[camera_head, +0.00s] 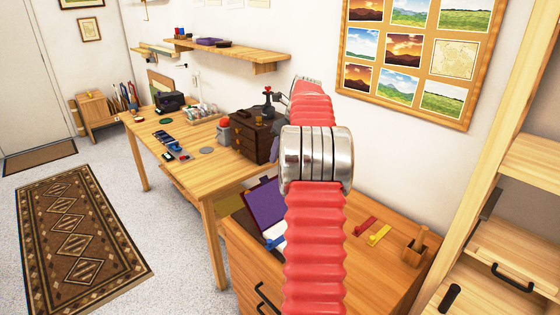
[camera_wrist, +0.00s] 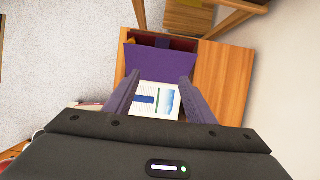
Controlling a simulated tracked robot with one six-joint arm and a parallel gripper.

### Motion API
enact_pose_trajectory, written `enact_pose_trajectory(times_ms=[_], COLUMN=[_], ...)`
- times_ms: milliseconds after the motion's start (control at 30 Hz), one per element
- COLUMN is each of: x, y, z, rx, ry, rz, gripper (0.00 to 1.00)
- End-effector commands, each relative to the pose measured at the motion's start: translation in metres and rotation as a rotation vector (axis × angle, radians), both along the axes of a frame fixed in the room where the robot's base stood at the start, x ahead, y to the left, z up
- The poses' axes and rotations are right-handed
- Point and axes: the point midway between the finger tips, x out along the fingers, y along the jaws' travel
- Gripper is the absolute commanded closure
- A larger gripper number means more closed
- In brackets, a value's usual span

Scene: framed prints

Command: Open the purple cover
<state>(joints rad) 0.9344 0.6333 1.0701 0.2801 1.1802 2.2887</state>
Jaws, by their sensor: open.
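The purple cover (camera_wrist: 160,64) spans the upper middle of the wrist view, with a dark reddish box interior (camera_wrist: 168,42) behind its far edge. In the head view the cover (camera_head: 264,204) looks tilted up on the wooden cabinet, partly hidden by my red arm. A white printed sheet (camera_wrist: 158,98) with blue and green patches lies in front of the cover. My gripper (camera_wrist: 160,80) is open, its two purple fingers spread either side of the sheet, tips near the cover's lower edge. Nothing shows between the fingers as held. I cannot tell whether they touch the cover.
The cabinet top (camera_head: 385,270) carries a red piece (camera_head: 365,225), a yellow piece (camera_head: 379,235) and a small wooden holder (camera_head: 416,249). A long wooden table (camera_head: 185,140) with several items stands left. A wooden shelf unit (camera_head: 510,220) stands right. The floor at left is open.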

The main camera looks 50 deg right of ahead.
Motion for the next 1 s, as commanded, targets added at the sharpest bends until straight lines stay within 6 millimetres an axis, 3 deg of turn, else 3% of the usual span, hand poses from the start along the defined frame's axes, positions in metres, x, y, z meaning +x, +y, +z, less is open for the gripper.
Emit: enact_pose_trajectory(times_ms=[367, 567, 767, 1000], x=[-0.003, 0.0, 0.013, 0.023], y=[0.0, 0.008, 0.052, 0.138], z=[0.006, 0.011, 0.03, 0.062], rx=[0.0, -0.012, -0.079, -0.219], ry=[0.0, 0.001, 0.014, 0.035], rz=[-0.001, 0.031, 0.206, 0.561], gripper=[0.5, 0.63, 0.77, 0.94])
